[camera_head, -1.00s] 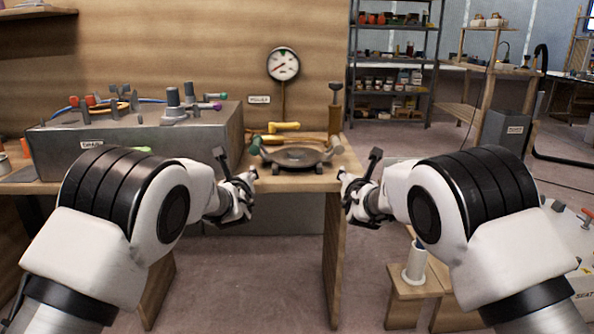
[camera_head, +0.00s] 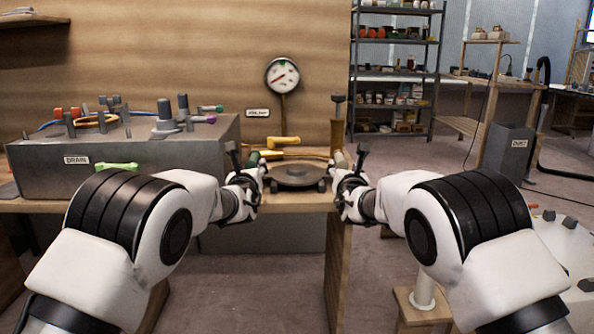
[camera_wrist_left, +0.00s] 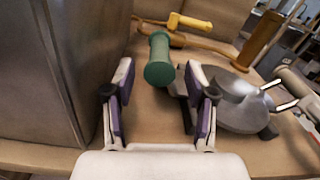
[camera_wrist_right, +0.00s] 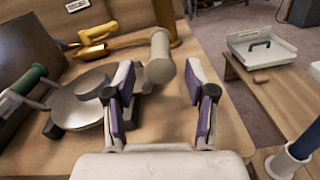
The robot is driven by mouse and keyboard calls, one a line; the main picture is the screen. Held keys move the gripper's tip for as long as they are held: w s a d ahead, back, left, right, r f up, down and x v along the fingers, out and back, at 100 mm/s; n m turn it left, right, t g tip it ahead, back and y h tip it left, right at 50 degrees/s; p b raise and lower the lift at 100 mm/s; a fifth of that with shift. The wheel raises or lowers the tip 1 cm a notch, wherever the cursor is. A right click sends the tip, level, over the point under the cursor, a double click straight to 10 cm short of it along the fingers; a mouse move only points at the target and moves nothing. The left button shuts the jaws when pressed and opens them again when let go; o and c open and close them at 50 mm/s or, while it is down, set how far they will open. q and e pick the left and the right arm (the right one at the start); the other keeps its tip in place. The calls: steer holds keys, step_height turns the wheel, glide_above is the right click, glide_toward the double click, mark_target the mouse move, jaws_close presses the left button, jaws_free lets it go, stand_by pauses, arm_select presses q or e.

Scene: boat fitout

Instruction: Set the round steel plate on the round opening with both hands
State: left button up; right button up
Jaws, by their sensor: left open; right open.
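The round steel plate (camera_head: 297,174) lies flat near the front edge of the wooden bench. It has a green handle on its left and a beige handle on its right. My left gripper (camera_head: 260,181) is open at the plate's left; in the left wrist view the green handle (camera_wrist_left: 158,62) stands just beyond its fingers. My right gripper (camera_head: 336,181) is open at the plate's right; in the right wrist view the beige handle (camera_wrist_right: 160,62) lies just beyond its fingers. Neither gripper holds anything. I cannot make out the round opening.
A grey box labelled DRAIN (camera_head: 120,160) stands left of the plate. A white bolted surface (camera_head: 572,238) is at the right edge, above open floor.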

mark_target(253, 160)
arm_select(q)
steer(key=w, duration=0.6)
steer(key=shift+f, duration=0.1)
arm_select(e)
steer(key=w, duration=0.6)
steer(key=shift+f, duration=0.1)
